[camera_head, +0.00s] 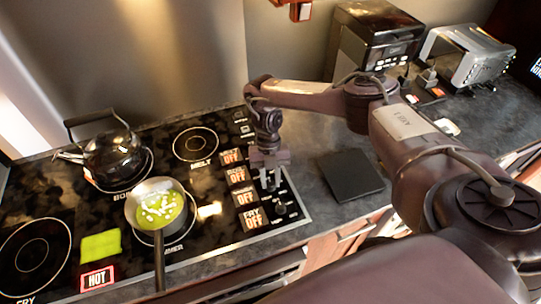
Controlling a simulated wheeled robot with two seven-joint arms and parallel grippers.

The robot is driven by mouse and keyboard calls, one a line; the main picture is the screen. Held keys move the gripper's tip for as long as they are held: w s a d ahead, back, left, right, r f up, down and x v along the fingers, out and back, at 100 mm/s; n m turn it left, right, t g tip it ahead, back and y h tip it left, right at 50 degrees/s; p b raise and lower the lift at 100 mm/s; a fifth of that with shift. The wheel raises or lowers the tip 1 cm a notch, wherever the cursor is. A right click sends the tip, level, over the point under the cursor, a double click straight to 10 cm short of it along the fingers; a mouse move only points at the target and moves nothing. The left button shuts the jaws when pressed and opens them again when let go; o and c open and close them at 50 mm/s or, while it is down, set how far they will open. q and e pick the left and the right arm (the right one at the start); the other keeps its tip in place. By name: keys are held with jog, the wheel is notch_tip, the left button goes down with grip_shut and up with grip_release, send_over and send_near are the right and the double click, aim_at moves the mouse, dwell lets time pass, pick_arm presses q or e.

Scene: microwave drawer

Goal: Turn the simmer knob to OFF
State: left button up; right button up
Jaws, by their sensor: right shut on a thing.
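The cooktop's knob strip runs along its right side. My right gripper (270,180) points down over this strip and is shut on a knob beside the third OFF label (244,195), in the simmer knob's place. The gripper mostly hides that knob, so its pointer cannot be read. The label's upper word is too small to read, but its lower word looks like OFF. Another knob (280,208) stands just in front, by the FRY OFF label (253,218). My left gripper is not in view.
A pot (140,216) with green contents sits on the simmer burner, its handle toward me. A black kettle (112,157) stands behind it. A red-framed HOT sign (97,278) shows at front left. A dark flat slab (350,175) lies right of the cooktop.

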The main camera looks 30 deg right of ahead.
aim_at(270, 178)
jog(key=o, duration=1)
jog(key=shift+v, duration=3.9)
jog(key=shift+f, duration=0.1)
